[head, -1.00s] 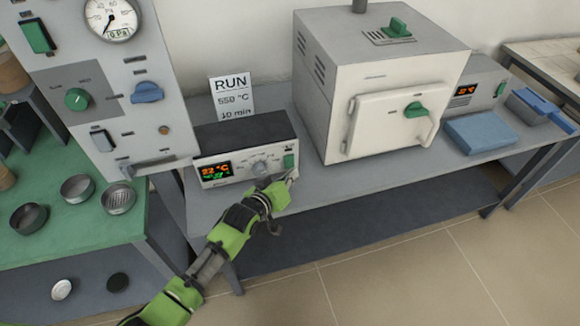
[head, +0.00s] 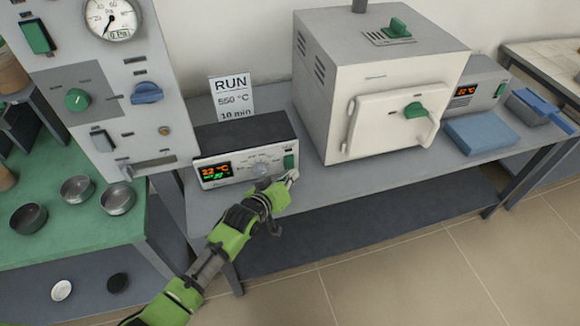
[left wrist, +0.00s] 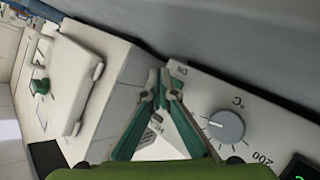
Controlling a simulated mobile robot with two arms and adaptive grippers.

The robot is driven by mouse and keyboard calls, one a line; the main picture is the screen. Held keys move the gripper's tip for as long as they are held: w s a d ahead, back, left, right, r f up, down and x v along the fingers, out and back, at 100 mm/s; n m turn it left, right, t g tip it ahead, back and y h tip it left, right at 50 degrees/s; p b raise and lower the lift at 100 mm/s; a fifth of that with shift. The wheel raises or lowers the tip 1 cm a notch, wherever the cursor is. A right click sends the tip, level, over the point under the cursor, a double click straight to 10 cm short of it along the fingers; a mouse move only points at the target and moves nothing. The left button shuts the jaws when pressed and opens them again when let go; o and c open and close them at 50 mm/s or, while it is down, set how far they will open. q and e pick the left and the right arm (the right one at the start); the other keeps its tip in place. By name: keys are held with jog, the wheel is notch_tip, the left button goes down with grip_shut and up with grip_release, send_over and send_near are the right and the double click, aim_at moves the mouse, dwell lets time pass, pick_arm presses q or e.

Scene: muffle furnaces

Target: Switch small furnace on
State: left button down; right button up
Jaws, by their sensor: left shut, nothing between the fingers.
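My left gripper (head: 292,176) is shut and empty, just in front of and below the green switch. In the left wrist view the closed fingertips (left wrist: 165,82) are beside the panel's end, near the dial (left wrist: 227,126). Contact with the switch cannot be told.
A sign (head: 232,97) reading RUN, 550 °C, 10 min stands behind the control box. A grey panel with a gauge (head: 112,20) rises at left. A second unit with a display (head: 466,91) and a blue block (head: 482,134) are at right.

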pick_arm(q)
jog(key=shift+w, duration=0.1)
jog(key=shift+w+a, duration=0.1)
jog(key=shift+w, duration=0.2)
jog(key=shift+w+a+f+b, duration=0.1)
jog(key=shift+w+b, duration=0.2)
jog(key=shift+b, duration=0.05)
dwell(0.8)
jog(key=shift+s, duration=0.1)
jog(key=shift+s+d+p, duration=0.2)
jog(key=shift+s+p, duration=0.45)
jog(key=shift+p, duration=0.05)
